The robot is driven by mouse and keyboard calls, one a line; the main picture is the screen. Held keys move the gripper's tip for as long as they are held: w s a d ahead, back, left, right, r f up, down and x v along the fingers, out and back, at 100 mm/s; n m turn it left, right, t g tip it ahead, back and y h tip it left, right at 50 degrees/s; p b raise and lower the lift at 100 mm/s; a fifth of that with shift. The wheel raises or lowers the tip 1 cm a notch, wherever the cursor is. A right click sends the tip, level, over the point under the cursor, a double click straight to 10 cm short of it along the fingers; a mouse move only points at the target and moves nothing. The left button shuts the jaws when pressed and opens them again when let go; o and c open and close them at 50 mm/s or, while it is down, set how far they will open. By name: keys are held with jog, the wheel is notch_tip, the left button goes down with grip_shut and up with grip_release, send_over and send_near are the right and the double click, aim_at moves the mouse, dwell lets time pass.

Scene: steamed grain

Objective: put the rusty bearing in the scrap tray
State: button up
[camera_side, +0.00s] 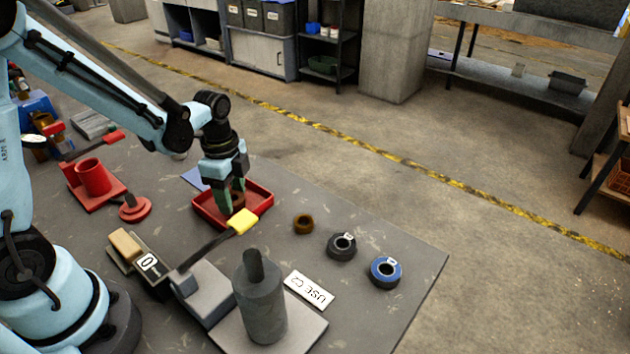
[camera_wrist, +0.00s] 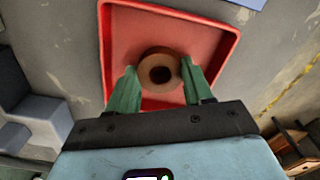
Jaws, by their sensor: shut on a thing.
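The rusty bearing (camera_wrist: 160,70) is a brown ring with a dark hole, held between the green fingers of my gripper (camera_wrist: 161,80) in the wrist view. The red scrap tray (camera_wrist: 225,30) lies under it. In the side view my gripper (camera_side: 231,203) points down into the scrap tray (camera_side: 262,193), and the rusty bearing (camera_side: 237,198) is partly hidden by the fingers. The bearing is within the tray's outline; I cannot tell whether it touches the tray floor.
A yellow-tipped lever (camera_side: 243,221) crosses the tray's front edge. To the right lie a brownish ring (camera_side: 303,224), a black ring (camera_side: 342,246) and a blue ring (camera_side: 386,272). A grey bottle-shaped post (camera_side: 260,300) stands in front. A red cup fixture (camera_side: 93,178) is left.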

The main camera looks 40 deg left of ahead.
jog(key=shift+f, duration=0.1)
jog(key=o, duration=1.1)
jog(key=shift+o, duration=0.2)
notch_tip(320, 180, up, 12)
jog(key=s+d+r+n+t, duration=0.1)
jog(key=s+d+n+t, duration=0.3)
jog(key=n, duration=0.9)
jog(key=shift+s+d+n+t, duration=0.25)
jog(key=shift+n+t, duration=0.05)
jog(key=shift+t, duration=1.3)
jog(key=shift+r, duration=0.1)
